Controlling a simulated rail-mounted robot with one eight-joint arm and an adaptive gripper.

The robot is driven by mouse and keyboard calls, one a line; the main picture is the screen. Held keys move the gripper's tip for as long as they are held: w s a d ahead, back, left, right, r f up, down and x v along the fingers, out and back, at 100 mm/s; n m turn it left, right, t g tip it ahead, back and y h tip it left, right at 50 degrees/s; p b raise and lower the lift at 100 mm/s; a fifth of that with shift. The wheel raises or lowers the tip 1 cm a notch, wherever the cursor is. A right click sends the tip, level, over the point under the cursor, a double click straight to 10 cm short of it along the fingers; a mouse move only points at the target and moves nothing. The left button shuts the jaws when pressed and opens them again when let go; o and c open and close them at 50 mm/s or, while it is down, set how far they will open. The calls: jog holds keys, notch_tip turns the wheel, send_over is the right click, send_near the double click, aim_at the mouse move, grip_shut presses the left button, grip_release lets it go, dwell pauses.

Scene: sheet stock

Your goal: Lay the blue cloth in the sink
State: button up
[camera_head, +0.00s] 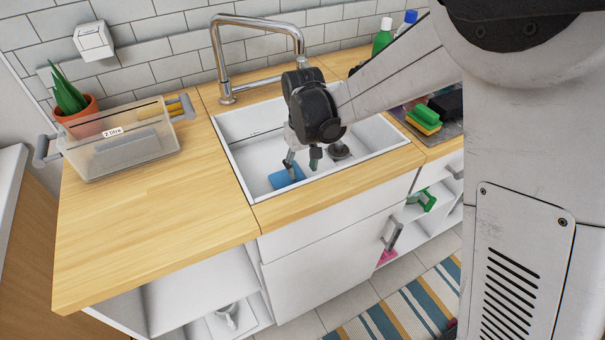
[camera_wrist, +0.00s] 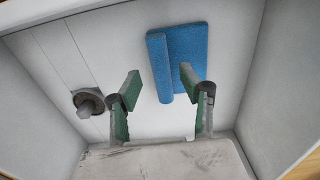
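The blue cloth (camera_head: 283,179) lies on the floor of the white sink (camera_head: 246,165), near its front-left part. In the wrist view the blue cloth (camera_wrist: 189,45) looks like a flat rectangle with a thicker rolled or folded strip along its left edge. My gripper (camera_head: 302,166) is inside the sink above the cloth, pointing down. In the wrist view my gripper (camera_wrist: 160,82) has its two green-padded fingers spread apart with nothing held between them. The right finger overlaps part of the cloth in the picture; I cannot tell whether it touches.
A metal drain piece (camera_wrist: 88,102) stands on the sink floor. The tap (camera_head: 218,60) arches behind the sink. A clear bin (camera_head: 122,150) and potted plant (camera_head: 75,104) stand on the left counter. Sponges (camera_head: 424,120) and bottles (camera_head: 382,38) are at the right. The front-left counter (camera_head: 150,225) is bare.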

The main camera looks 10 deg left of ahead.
aim_at(302, 177)
notch_tip(302, 177, up, 8)
jog(key=shift+p, duration=0.35)
jog(key=s+d+r+m+t, duration=0.1)
jog(key=s+d+r, duration=0.1)
jog(key=d+r, duration=0.3)
jog(key=s+d+r+m+t+y, duration=0.1)
jog(key=s+d+r, duration=0.15)
jog(key=d, duration=0.45)
jog(key=s+d+r+m+t, duration=0.1)
jog(key=s+d+r, duration=0.15)
jog(key=d, duration=0.35)
jog(key=s+d+m+t+h, duration=0.1)
jog(key=s+d+m+t, duration=0.3)
jog(key=s+d, duration=0.8)
jog(key=shift+s+d+r, duration=0.3)
jog(key=shift+d+r, duration=0.05)
jog(key=shift+r, duration=0.1)
jog(key=shift+c, duration=0.3)
